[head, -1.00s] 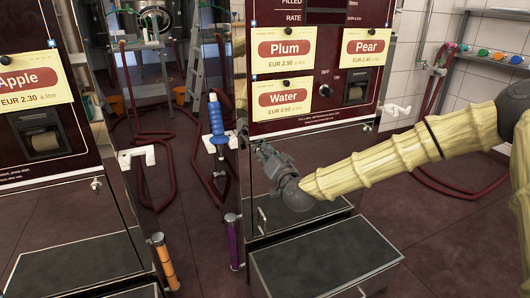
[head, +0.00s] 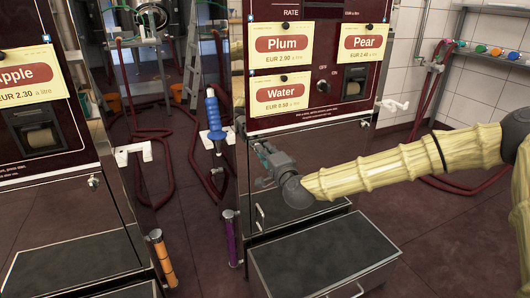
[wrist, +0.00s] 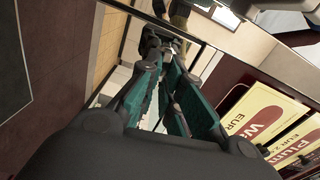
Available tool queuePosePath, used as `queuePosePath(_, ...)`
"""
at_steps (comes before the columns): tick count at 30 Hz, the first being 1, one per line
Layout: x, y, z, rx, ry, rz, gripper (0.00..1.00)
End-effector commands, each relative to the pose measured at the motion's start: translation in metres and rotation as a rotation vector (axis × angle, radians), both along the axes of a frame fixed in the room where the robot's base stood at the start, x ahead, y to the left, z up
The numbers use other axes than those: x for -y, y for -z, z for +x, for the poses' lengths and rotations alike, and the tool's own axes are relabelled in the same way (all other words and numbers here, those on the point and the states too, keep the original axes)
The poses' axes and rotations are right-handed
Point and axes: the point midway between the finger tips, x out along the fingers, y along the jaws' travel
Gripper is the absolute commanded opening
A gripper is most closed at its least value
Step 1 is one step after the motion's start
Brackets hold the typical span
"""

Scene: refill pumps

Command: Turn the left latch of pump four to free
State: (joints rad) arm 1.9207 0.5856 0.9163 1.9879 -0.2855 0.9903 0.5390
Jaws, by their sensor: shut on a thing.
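The pump with the Plum, Pear and Water cards (head: 310,108) stands in the middle of the head view; its number is not readable. My gripper (head: 258,150) is at the left edge of its steel front, just below the dark red panel. The left latch is hidden behind my gripper in the head view. A matching small latch (head: 363,124) shows at the panel's lower right. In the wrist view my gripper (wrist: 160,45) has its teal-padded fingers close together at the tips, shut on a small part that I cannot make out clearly.
A blue-handled nozzle (head: 213,115) hangs just left of my gripper. The Apple pump (head: 60,180) stands at the left. A dark-topped step (head: 325,258) juts out below the arm.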

Motion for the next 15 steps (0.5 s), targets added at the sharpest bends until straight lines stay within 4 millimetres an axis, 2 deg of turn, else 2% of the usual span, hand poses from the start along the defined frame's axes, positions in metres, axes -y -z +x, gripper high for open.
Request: queuePosePath(15,0.0026,0.0017,0.0014,-0.046,0.006,0.112,0.00)
